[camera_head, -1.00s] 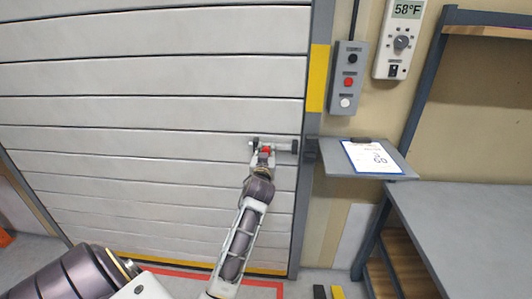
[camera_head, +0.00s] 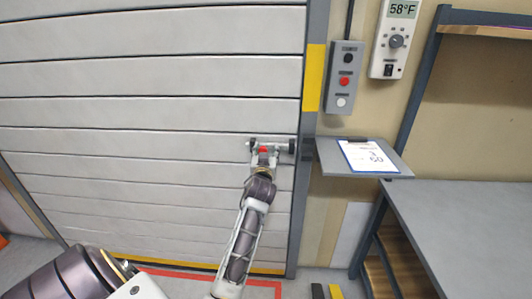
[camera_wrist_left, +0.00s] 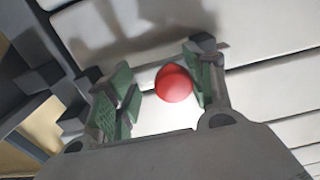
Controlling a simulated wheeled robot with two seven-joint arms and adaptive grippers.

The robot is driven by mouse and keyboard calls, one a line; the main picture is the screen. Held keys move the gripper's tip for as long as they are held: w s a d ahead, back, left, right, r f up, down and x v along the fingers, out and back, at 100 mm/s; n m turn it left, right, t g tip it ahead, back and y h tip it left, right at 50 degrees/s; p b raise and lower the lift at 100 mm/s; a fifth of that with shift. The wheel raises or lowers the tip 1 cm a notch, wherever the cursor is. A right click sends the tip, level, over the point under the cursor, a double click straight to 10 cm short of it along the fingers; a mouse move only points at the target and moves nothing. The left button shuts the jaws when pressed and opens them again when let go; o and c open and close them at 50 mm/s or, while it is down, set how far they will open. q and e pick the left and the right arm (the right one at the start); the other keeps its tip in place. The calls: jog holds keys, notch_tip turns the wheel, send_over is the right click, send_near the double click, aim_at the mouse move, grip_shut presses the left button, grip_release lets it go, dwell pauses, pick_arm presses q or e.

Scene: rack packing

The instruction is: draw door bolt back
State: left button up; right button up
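The door bolt (camera_head: 284,146) is a dark horizontal bar on the pale slatted door (camera_head: 150,110), close to the door's right edge. Its red knob (camera_head: 263,150) also shows in the left wrist view (camera_wrist_left: 173,84) as a round red ball. My left gripper (camera_head: 264,157) is at the bolt from below. In the left wrist view its green-padded fingers (camera_wrist_left: 163,88) are apart, with the knob between them. The knob is close to the right finger, and a clear gap shows on its left. Whether it touches the right pad I cannot tell. My right gripper is out of view.
A grey door post (camera_head: 311,120) stands right of the bolt. Beyond it are a button box (camera_head: 336,101), a thermostat (camera_head: 388,71), a small shelf (camera_head: 398,166) with a clipboard (camera_head: 366,156), and a grey workbench (camera_head: 460,225).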

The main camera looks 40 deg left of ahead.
pick_arm(q)
jog(key=shift+r, duration=0.1)
jog(key=shift+r, duration=4.9)
jog(key=shift+f, duration=0.1)
